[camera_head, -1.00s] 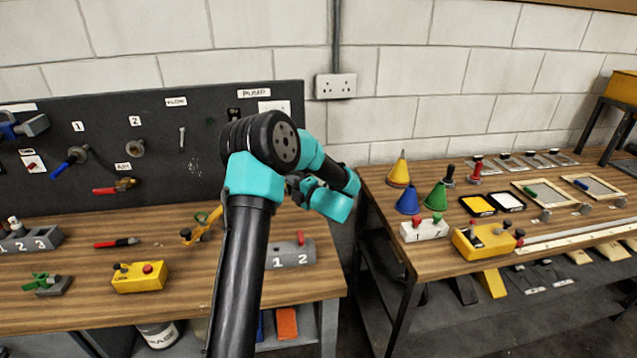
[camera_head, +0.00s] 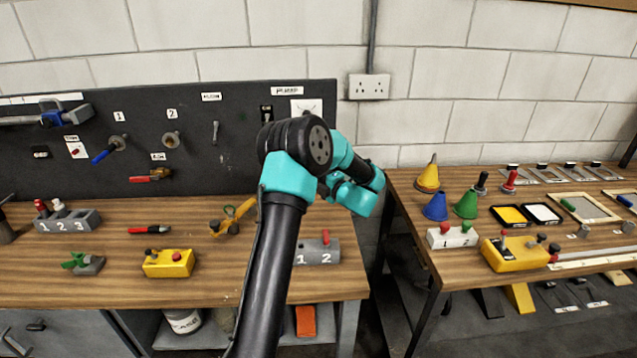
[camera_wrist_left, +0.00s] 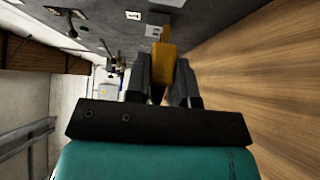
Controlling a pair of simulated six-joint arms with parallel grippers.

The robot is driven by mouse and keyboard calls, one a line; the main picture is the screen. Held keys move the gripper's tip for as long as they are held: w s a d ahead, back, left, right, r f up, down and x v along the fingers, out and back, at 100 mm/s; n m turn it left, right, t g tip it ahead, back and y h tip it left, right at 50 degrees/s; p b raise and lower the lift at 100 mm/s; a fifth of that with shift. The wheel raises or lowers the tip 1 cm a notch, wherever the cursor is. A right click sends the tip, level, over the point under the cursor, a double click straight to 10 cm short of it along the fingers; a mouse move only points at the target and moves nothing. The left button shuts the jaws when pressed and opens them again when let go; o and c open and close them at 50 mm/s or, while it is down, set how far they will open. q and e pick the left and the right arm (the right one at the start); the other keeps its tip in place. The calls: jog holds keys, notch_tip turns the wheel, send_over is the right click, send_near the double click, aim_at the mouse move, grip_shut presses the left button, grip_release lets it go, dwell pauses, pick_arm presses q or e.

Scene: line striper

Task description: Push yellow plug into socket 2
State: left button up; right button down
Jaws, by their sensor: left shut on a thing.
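In the left wrist view my left gripper (camera_wrist_left: 163,88) is shut on a yellow-orange piece (camera_wrist_left: 163,62); whether this is the plug cannot be told. A grey block (camera_wrist_left: 160,32) lies just beyond it. In the head view my arm (camera_head: 300,150) hides the fingers. A yellow piece with a dark knob (camera_head: 230,218) shows just left of the arm, over the bench. The grey block marked 1 and 2 (camera_head: 312,255) sits right of the arm, with a red plug (camera_head: 325,237) above the 2. My right gripper is not in view.
Left on the bench are a grey block marked 1, 2, 3 (camera_head: 70,222), a red marker (camera_head: 150,229) and a yellow switch box (camera_head: 165,265). A dark tool board (camera_head: 60,180) stands behind. The right bench holds a white block marked 1 and 2 (camera_head: 450,241) and coloured cones.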

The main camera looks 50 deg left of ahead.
pick_arm(q)
jog(key=shift+w+a, duration=0.95)
jog(key=shift+a, duration=0.2)
jog(key=shift+w+a, duration=0.9)
jog(key=shift+a, duration=0.15)
dwell(2.1)
jog(key=o, duration=1.3)
jog(key=shift+d, duration=3.5)
jog(key=shift+w, duration=0.15)
